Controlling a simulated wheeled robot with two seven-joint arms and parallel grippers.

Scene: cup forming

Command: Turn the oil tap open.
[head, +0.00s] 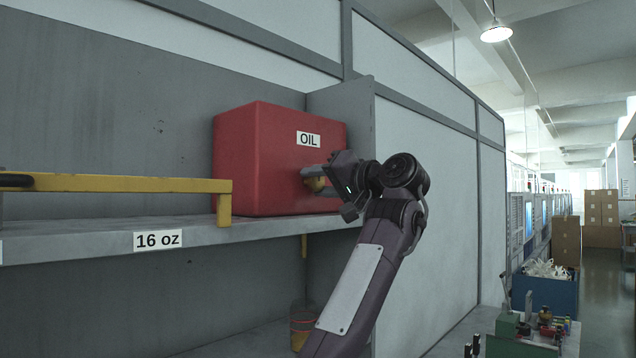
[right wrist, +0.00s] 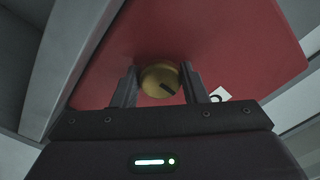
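The red oil box (head: 255,160), labelled OIL, stands on a grey shelf and also fills much of the right wrist view (right wrist: 225,45). Its round brass tap (head: 316,184) sticks out of the front, low down. My right gripper (head: 312,177) reaches it from the right. In the right wrist view the tap (right wrist: 158,80) sits between the two fingers of the gripper (right wrist: 160,74), which are close against both its sides. A dark slot-like mark on the tap face lies tilted. The fingers partly cover the tap in the head view. My left gripper is out of view.
A yellow rail (head: 120,183) stands on the shelf (head: 80,240) left of the box, above a 16 oz label (head: 158,240). A grey upright panel (head: 345,100) stands just right of the box. A bucket (head: 303,325) sits below the shelf.

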